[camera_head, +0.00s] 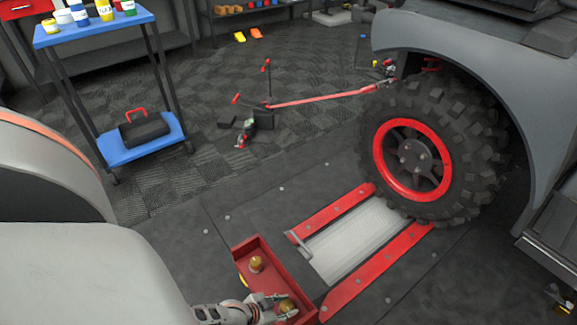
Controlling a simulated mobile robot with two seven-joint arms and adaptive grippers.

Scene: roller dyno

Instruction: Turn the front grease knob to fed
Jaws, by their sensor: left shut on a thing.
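Two brass knobs stand on a red box (245,250) at the near end of the roller unit. The farther knob (256,263) stands free. My left gripper (283,305) is at the nearer knob (288,307), at the bottom edge of the view, with its fingers shut on it. The fingers partly cover this knob, and its setting cannot be read. Any markings beside the knobs are too small to read. My right gripper is not in view.
A wheel (412,160) with a red rim rests at the far end of the pale roller (350,240), between red rails (375,272). A blue cart (140,150) stands at the left. A red strap bar (320,98) runs to the vehicle. Floor between is clear.

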